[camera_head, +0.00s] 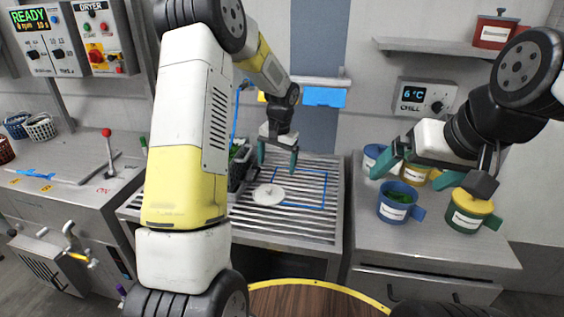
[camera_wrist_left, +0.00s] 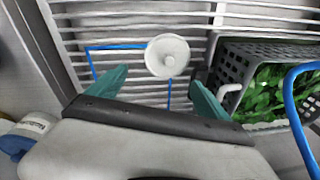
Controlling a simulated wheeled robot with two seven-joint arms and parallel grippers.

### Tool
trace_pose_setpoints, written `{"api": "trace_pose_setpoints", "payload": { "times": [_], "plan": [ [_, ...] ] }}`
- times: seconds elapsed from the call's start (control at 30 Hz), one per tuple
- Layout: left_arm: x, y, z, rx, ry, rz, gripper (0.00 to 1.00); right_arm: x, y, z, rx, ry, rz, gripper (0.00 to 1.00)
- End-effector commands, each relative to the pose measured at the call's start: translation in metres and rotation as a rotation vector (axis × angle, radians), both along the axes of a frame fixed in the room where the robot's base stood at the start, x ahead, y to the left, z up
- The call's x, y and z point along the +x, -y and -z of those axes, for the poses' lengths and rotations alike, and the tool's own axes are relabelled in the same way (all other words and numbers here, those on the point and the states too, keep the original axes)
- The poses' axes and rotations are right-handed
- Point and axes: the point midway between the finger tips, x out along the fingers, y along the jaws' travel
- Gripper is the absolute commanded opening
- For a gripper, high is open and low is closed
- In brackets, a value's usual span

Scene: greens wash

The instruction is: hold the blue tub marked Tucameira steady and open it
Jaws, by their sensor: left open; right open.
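A blue tub (camera_head: 397,205) with a handle and a white label stands at the front of the right counter. Its top looks open, with green inside; I cannot read its label. Another blue tub (camera_head: 371,153) stands behind it, partly hidden by my right gripper. My right gripper (camera_head: 416,170) is open above and behind the front blue tub, its fingers apart. My left gripper (camera_head: 278,157) is open and empty over the slatted rack. A white round disc with a knob (camera_head: 268,195) lies on the rack; it also shows between the left fingers in the left wrist view (camera_wrist_left: 168,56).
A green tub with a yellow lid (camera_head: 467,211) and a yellow tub (camera_head: 414,174) stand beside the blue ones. A shelf (camera_head: 440,46) hangs above the counter. The counter's front (camera_head: 430,255) is clear.

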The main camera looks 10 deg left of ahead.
Motion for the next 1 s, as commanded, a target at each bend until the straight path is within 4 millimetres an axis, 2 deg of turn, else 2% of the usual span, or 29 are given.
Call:
{"api": "trace_pose_setpoints", "payload": {
  "times": [0.17, 0.3, 0.5, 0.63, 0.8, 0.9, 1.0],
  "plan": [
    [-0.024, -0.002, -0.050, -0.023, 0.047, -0.020, 0.90, 0.000, 0.000, 0.000, 0.000, 0.000, 0.000, 1.00],
    [-0.070, -0.003, -0.110, -0.067, 0.114, -0.050, 0.90, 0.000, 0.000, 0.000, 0.000, 0.000, 0.000, 1.00],
    [-0.152, -0.002, -0.172, -0.147, 0.210, -0.096, 0.90, 0.000, 0.000, 0.000, 0.000, 0.000, 0.000, 1.00],
    [-0.207, 0.001, -0.196, -0.208, 0.275, -0.120, 0.90, 0.000, 0.000, 0.000, 0.000, 0.000, 0.000, 1.00],
    [-0.270, 0.007, -0.207, -0.289, 0.349, -0.145, 0.90, 0.000, 0.000, 0.000, 0.000, 0.000, 0.000, 1.00],
    [-0.294, 0.011, -0.206, -0.323, 0.378, -0.152, 0.90, 0.000, 0.000, 0.000, 0.000, 0.000, 0.000, 1.00],
    [-0.308, 0.014, -0.205, -0.346, 0.395, -0.156, 0.90, 0.000, 0.000, 0.000, 0.000, 0.000, 0.000, 1.00]
  ]
}}
